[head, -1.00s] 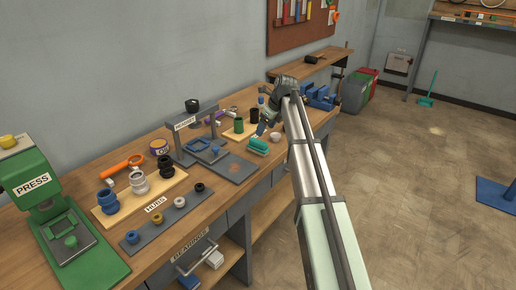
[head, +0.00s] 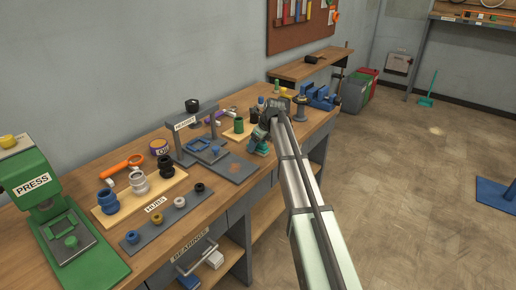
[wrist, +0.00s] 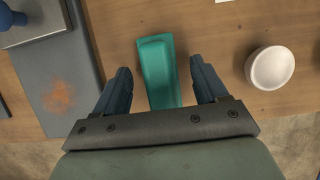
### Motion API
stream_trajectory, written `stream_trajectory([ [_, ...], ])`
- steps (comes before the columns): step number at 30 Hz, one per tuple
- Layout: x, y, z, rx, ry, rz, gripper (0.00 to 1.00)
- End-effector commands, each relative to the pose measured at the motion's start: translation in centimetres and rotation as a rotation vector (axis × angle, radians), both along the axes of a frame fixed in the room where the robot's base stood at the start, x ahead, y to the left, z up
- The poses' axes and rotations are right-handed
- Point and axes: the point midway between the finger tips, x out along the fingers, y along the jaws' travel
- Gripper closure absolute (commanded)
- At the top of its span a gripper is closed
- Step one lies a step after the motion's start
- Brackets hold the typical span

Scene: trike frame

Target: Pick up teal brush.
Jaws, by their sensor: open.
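The teal brush (wrist: 158,62) lies on the wooden bench top in the wrist view, its long side running away from me. My gripper (wrist: 160,68) is open above it, one dark blue finger on each side, with bare wood showing between each finger and the brush. The brush's near end is hidden by the gripper body. In the head view my gripper (head: 263,132) is over the bench's front edge and covers most of the brush; only a little teal (head: 260,150) shows below it.
A grey plate (wrist: 65,60) with an orange-brown stain lies left of the brush. A round white piece (wrist: 270,67) stands to its right. In the head view a dark green cylinder (head: 239,125) stands left of my gripper, and a blue vise (head: 320,97) is beyond it.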

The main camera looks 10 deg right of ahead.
Motion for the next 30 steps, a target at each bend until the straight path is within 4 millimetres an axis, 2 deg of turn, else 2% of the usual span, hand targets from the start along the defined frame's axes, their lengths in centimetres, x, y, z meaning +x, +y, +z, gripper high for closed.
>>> stream_trajectory([
  [3,0.32,0.3,-1.08,-0.001,0.001,0.0,0.28],
  [10,0.35,0.35,-1.25,0.0,0.0,0.0,0.28],
  [28,0.34,0.35,-1.24,0.0,0.0,0.0,0.84],
  [30,0.34,0.35,-1.23,0.0,0.0,0.0,0.84],
])
